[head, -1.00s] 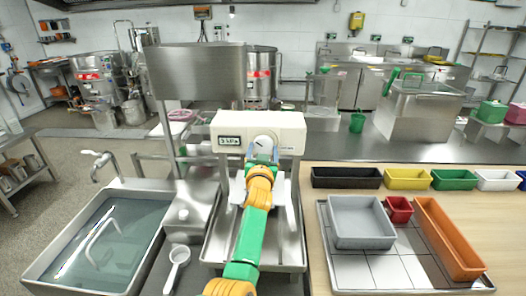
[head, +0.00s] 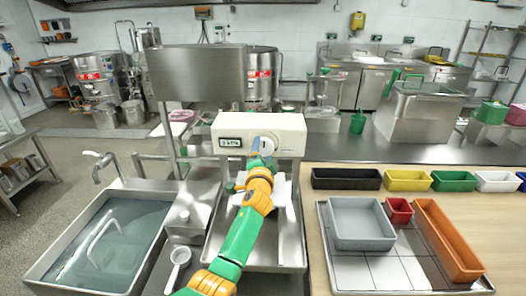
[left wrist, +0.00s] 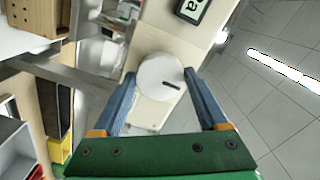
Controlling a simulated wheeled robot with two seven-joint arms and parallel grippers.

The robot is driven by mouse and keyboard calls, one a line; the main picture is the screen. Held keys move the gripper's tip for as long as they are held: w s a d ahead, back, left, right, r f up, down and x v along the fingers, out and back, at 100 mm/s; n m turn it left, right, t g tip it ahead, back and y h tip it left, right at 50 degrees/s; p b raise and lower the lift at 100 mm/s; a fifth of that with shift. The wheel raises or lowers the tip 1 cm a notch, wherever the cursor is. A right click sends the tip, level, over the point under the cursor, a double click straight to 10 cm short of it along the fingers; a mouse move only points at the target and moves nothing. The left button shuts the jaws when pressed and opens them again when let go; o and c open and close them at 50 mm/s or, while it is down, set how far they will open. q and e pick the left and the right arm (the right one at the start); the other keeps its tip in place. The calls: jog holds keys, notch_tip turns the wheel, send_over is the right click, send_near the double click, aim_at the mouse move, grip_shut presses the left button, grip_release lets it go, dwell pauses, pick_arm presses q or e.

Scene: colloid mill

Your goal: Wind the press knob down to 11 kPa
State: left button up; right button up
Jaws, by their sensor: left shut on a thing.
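The press (head: 285,130) is a cream box with a small display (head: 231,142) on its front that appears to read 3 kPa, though the digits are tiny. Its round pale knob (head: 265,143) sits right of the display. The knob also shows in the left wrist view (left wrist: 160,78) as a white disc with a short dark mark pointing toward the lower right of that picture. My left gripper (head: 263,155) is shut on the knob, with one blue finger on each side of it (left wrist: 160,74). The gripper partly hides the knob's lower side in the head view. My right gripper is not in view.
A steel tray (head: 215,255) lies below the press, partly behind my left arm. A water-filled sink (head: 105,245) and a white scoop (head: 178,262) are at left. Grey (head: 362,222), red (head: 398,209) and orange (head: 448,238) bins stand at right.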

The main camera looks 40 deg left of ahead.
pick_arm(q)
jog(key=shift+m+p, duration=0.45)
jog(key=shift+m, duration=1.75)
jog(key=o, duration=1.3)
jog(key=shift+c, duration=0.2)
jog(key=shift+s+d, duration=0.15)
jog(key=shift+s, duration=0.15)
jog(key=v, duration=0.6)
jog(key=shift+s, duration=0.2)
